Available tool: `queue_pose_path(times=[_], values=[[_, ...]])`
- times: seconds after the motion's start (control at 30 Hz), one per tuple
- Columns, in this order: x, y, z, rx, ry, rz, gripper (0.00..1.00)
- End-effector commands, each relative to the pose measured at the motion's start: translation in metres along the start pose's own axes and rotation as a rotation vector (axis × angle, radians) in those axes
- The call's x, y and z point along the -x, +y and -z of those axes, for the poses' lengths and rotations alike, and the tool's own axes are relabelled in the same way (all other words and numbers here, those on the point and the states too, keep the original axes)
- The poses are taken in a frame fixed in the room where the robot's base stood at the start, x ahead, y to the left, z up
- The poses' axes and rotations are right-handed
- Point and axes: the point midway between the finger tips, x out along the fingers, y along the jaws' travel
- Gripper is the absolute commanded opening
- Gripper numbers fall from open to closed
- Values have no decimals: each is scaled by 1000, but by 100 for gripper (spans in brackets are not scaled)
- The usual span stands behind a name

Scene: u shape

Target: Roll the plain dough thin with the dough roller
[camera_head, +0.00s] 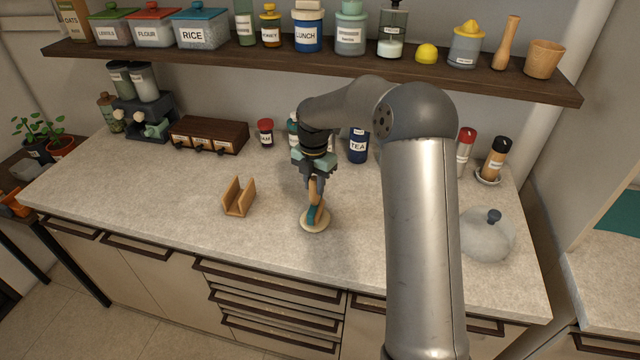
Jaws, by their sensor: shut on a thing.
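The plain dough (311,225) is a pale round disc lying flat on the counter, near its front edge and left of my arm. My gripper (315,178) points down above the dough and is shut on the dough roller (316,196). The roller has a wooden handle and a teal lower part. Its lower end is at the dough and appears to touch it. My gripper hides part of the roller's handle.
A wooden holder (238,197) stands empty left of the dough. A grey domed lid (487,234) sits at the right, beyond my arm. Canisters, a wooden drawer box (209,135) and a loaded shelf (300,58) line the back. Counter around the dough is clear.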

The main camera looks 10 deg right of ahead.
Motion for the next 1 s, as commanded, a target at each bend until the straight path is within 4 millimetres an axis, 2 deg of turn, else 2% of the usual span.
queue_pose_path(times=[0.5, 1.0], values=[[2, 28, 9, 1, -1, 0, 8], [-1, -1, 0, 0, -1, 0, 8]])
